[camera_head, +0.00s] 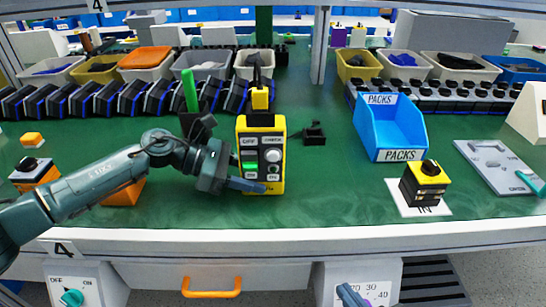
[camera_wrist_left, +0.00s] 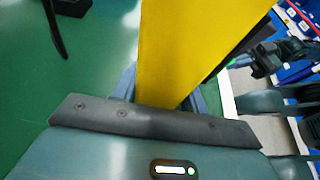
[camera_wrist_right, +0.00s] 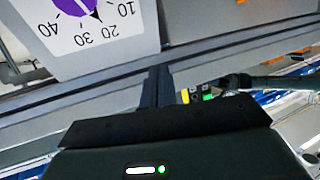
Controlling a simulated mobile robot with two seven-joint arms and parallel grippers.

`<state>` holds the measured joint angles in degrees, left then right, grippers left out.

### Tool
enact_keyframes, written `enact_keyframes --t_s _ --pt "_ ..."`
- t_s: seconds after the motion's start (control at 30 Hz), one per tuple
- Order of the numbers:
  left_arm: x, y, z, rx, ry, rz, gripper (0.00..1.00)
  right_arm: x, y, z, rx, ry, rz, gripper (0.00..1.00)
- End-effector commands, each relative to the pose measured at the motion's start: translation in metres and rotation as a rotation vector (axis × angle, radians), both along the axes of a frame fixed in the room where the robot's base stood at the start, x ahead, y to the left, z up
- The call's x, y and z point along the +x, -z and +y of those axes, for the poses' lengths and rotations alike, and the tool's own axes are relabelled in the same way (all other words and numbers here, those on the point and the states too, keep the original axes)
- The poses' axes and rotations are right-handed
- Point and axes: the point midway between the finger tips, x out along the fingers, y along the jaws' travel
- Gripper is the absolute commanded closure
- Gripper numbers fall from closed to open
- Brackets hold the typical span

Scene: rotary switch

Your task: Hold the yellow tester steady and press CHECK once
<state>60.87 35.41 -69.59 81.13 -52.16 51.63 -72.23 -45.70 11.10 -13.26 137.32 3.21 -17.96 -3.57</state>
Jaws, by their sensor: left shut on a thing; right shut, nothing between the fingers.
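My right gripper (camera_head: 345,292) is shut and empty, low in front of the bench and apart from the tester. Its closed fingers show in the right wrist view (camera_wrist_right: 159,85).
A dial panel with numbers (camera_head: 375,292) is below the bench edge beside my right gripper; its purple knob (camera_wrist_right: 70,5) shows in the right wrist view. A blue PACKS bin (camera_head: 390,125) and a yellow-black block (camera_head: 425,182) stand right of the tester. An orange handle (camera_head: 211,291) is below.

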Motion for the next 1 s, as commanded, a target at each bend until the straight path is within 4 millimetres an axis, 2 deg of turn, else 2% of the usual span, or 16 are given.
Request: enact_keyframes --t_s 0.17,0.27,0.5,0.7,0.8,1.0 --pt "0.000 0.000 0.000 0.000 -0.001 0.000 0.80 0.005 -0.007 0.006 0.044 -0.005 -0.014 1.00" --pt "0.000 0.000 0.000 0.000 -0.001 0.000 0.80 0.017 -0.024 0.019 0.165 -0.023 -0.035 1.00" --pt "0.000 0.000 0.000 0.000 -0.001 0.000 0.80 0.047 -0.098 0.073 0.679 -0.167 -0.038 1.00" --pt "0.000 0.000 0.000 0.000 -0.001 0.000 0.80 0.051 -0.146 0.104 0.993 -0.307 0.048 1.00" --pt "0.000 0.000 0.000 0.000 -0.001 0.000 0.80 0.051 -0.157 0.112 1.070 -0.347 0.085 1.00" --pt "0.000 0.000 0.000 0.000 -0.001 0.000 0.80 0.050 -0.163 0.115 1.112 -0.366 0.108 1.00"
